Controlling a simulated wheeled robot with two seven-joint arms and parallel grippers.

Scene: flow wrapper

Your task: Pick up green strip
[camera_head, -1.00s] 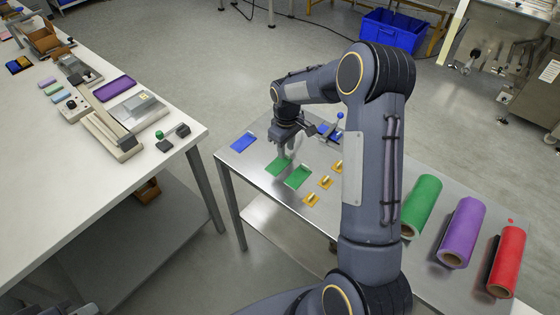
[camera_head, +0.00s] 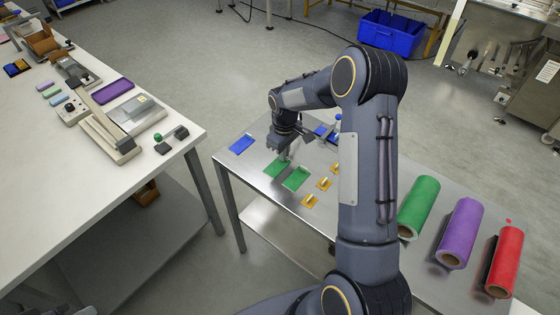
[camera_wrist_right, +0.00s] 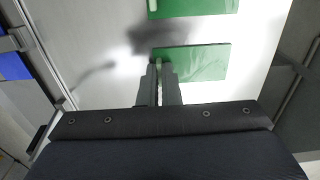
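Two flat green strips lie on the metal table (camera_head: 255,178). One strip (camera_head: 276,170) is right below my right gripper (camera_head: 284,158), and the other strip (camera_head: 296,179) lies beside it. In the right wrist view, the strip under the gripper (camera_wrist_right: 200,62) has a small pale tab (camera_wrist_right: 159,72) at its left end. My right gripper's fingers (camera_wrist_right: 159,85) stand close together on both sides of this tab, and it fills the narrow gap. The strip looks flat on the table. The second strip (camera_wrist_right: 190,7) shows at the top edge. My left gripper is out of view.
A blue strip (camera_head: 241,144) lies left of the green ones. Several small yellow pieces (camera_head: 324,183) lie to their right. Green (camera_head: 419,207), purple (camera_head: 462,233) and red (camera_head: 506,262) rolls lie at the right. A white table (camera_head: 90,185) stands at left.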

